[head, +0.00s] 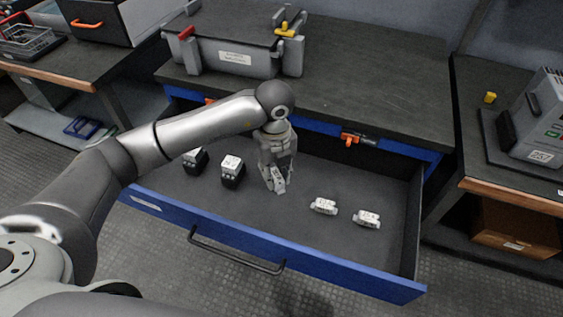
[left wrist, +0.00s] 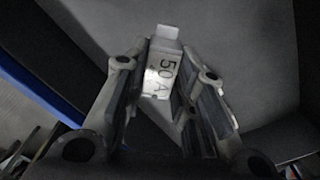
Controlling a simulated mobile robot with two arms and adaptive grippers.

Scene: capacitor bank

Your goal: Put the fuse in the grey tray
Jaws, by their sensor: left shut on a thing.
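A white fuse marked "50 A" (left wrist: 163,75) sits between the fingers of my left gripper (left wrist: 165,105) in the left wrist view. In the head view my left gripper (head: 277,188) points down inside the open drawer (head: 330,178), shut on the fuse, low over the drawer floor. Most of the fuse is hidden by the fingers there. A grey open tray or basket (head: 32,46) stands on the left bench; I cannot tell for sure that it is the grey tray. My right gripper is not in view.
Two small white parts (head: 323,206) (head: 366,219) lie right of my gripper in the drawer. Two black-and-white blocks (head: 232,171) (head: 195,160) stand left of it. A large grey box (head: 235,58) is on the worktop, whose right half is clear.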

